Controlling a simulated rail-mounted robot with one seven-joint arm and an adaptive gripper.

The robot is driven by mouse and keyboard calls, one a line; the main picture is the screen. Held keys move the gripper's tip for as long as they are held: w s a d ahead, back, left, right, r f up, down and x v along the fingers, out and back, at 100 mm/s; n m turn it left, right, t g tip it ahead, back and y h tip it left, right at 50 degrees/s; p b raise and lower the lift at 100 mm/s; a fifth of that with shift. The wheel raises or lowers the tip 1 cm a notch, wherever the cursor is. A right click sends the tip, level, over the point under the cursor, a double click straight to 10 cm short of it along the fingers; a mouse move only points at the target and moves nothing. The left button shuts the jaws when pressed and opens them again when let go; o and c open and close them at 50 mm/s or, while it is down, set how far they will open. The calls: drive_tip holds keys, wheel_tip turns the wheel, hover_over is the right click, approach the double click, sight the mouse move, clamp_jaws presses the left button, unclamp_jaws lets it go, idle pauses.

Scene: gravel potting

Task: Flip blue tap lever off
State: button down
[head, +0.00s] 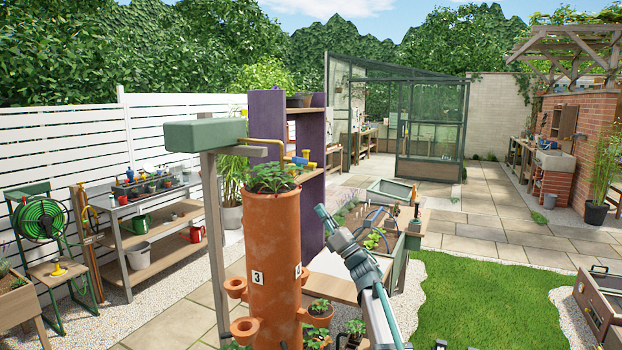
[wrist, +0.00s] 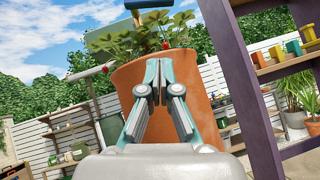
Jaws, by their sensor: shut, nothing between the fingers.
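A brass pipe (head: 266,141) runs from the green tank (head: 205,135) on its post, over the top of the terracotta tower planter (head: 272,250). A small blue piece (head: 302,159) at the pipe's right end looks like the tap lever; its exact position is too small to tell. My gripper (head: 320,211) is to the right of the planter and lower than the blue piece, apart from it. In the wrist view my gripper (wrist: 152,66) is shut and empty, its fingertips in front of the planter (wrist: 180,75).
Strawberry plants (head: 268,178) fill the planter's top, and small pots stick out from its sides. A purple shelf unit (head: 312,190) stands behind it. A wooden table (head: 332,287) is beside it. A potting bench (head: 150,220) and a hose reel (head: 40,220) are at left.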

sight(295, 160)
drive_tip(key=d+r+p+x, duration=0.2)
drive_tip(key=p+x, duration=0.4)
drive_tip(key=x, duration=0.6)
drive_tip(key=shift+a+r, duration=0.2)
drive_tip(key=shift+w+f+n+b, duration=0.2)
drive_tip(key=shift+n+b, duration=0.3)
drive_tip(key=shift+b, duration=0.45)
